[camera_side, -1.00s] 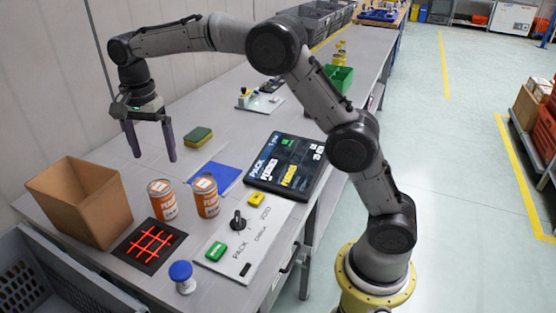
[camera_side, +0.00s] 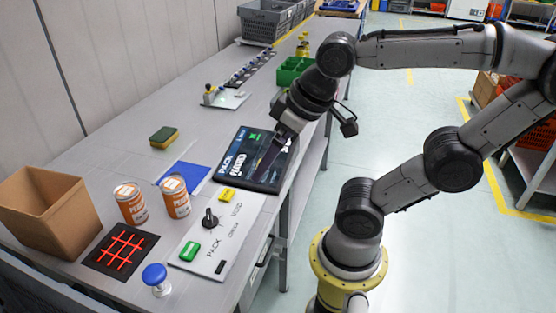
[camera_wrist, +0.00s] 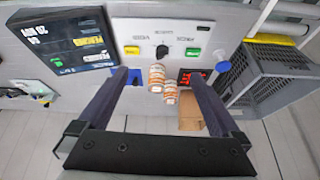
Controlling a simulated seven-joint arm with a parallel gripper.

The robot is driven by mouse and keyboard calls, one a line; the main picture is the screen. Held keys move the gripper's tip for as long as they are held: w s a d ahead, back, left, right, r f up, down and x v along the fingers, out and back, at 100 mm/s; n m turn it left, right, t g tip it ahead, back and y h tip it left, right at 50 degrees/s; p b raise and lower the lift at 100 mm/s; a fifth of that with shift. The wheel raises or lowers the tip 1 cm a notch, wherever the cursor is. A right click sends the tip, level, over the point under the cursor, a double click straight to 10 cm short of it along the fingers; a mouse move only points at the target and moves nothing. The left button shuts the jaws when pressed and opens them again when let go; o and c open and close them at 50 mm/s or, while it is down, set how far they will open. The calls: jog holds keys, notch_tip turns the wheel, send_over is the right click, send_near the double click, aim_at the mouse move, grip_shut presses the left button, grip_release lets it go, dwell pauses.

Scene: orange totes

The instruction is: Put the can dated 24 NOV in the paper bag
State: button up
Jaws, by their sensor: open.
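Two orange-and-white cans stand upright side by side on the bench, a left can (camera_side: 131,205) and a right can (camera_side: 175,198). Their dates are too small to read. The open brown paper bag (camera_side: 60,222) stands left of them; its inside floor is hidden. My gripper (camera_side: 268,152) is open and empty, tilted above the display screen (camera_side: 236,170), away from the cans. In the wrist view both cans (camera_wrist: 157,76) (camera_wrist: 170,92) show beyond and between my open fingers (camera_wrist: 160,82), with part of the bag (camera_wrist: 191,123) near the right finger.
A black pad with a red grid (camera_side: 120,251) lies in front of the cans, beside a blue knob (camera_side: 155,276). A switch panel (camera_side: 222,236) and blue mat (camera_side: 186,176) are nearby. A sponge (camera_side: 164,137) lies behind. A grey crate (camera_wrist: 275,75) stands beside the bench.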

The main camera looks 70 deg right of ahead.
jog(key=shift+s+f+n, duration=0.3)
jog(key=shift+s+f, duration=0.25)
jog(key=shift+s, duration=0.1)
jog(key=w+d+r+t, duration=0.1)
jog(key=w+r+t, duration=0.4)
jog(key=w, duration=0.4)
jog(key=n+t+y, duration=0.2)
jog(key=y, duration=0.1)
send_over(134, 191)
jog(key=s+d, duration=0.3)
jog(key=s, duration=0.7)
notch_tip(134, 191, down, 13)
jog(key=shift+h, duration=0.3)
jog(key=x, duration=0.8)
jog(key=shift+w+a+f, duration=0.2)
jog(key=shift+w, duration=0.05)
jog(key=shift+a+x, duration=0.15)
jog(key=shift+x, duration=1.25)
jog(key=shift+a+x, duration=0.2)
jog(key=shift+x, duration=1.2)
